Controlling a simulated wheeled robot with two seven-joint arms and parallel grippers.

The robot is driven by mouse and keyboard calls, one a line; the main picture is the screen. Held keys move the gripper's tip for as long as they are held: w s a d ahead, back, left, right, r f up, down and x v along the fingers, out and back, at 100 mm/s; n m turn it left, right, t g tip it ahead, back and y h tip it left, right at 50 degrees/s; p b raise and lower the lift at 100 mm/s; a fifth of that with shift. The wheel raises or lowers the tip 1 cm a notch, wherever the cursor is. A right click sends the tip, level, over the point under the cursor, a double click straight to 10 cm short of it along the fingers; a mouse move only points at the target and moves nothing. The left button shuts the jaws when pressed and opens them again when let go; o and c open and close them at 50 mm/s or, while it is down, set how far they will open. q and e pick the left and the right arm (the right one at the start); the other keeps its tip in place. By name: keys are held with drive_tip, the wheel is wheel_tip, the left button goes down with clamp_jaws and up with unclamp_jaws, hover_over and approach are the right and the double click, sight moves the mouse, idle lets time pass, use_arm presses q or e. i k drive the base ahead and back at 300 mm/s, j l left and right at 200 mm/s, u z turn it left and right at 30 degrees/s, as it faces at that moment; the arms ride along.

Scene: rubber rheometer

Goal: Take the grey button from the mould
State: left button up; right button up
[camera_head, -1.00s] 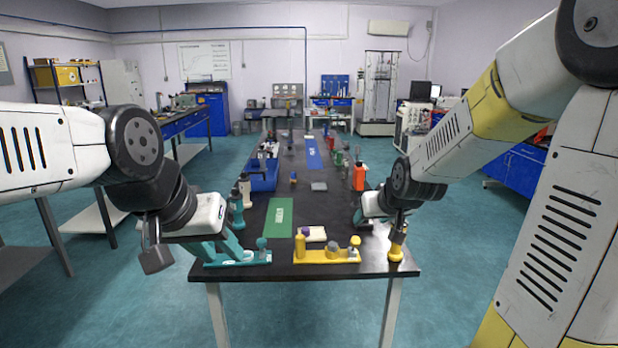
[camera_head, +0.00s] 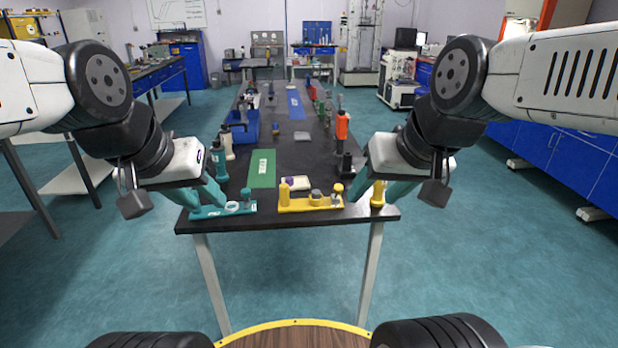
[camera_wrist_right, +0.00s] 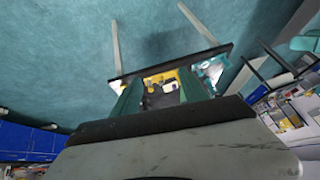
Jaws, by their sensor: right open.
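A yellow stand (camera_head: 298,205) lies at the near edge of the table, with a yellow post at its left end and a yellow knob at its right end. A small round grey piece (camera_head: 316,195) sits on it, possibly the grey button; the mould is too small to identify surely. My right gripper (camera_head: 362,196) is open, just right of the stand, its teal fingers pointing down-left. In the right wrist view, the yellow stand (camera_wrist_right: 158,78) shows beyond the fingers, with dark grey parts in front. My left gripper (camera_head: 217,199) is by the teal stand; its fingertips are unclear.
A teal stand (camera_head: 240,208) lies at the near left table corner. A yellow bottle (camera_head: 378,193) stands by the right gripper. A green mat (camera_head: 262,168), a blue bin (camera_head: 243,130) and an orange bottle (camera_head: 342,125) lie beyond.

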sight(315, 194)
drive_tip(key=i+j+z, duration=0.3)
drive_tip(key=i+j, duration=0.15)
drive_tip(key=j, duration=0.25)
drive_tip(key=i+j+z, duration=0.15)
drive_tip(key=j, duration=0.25)
drive_tip(key=i+j+z, duration=0.15)
drive_tip(key=j, duration=0.25)
drive_tip(key=i, duration=0.1)
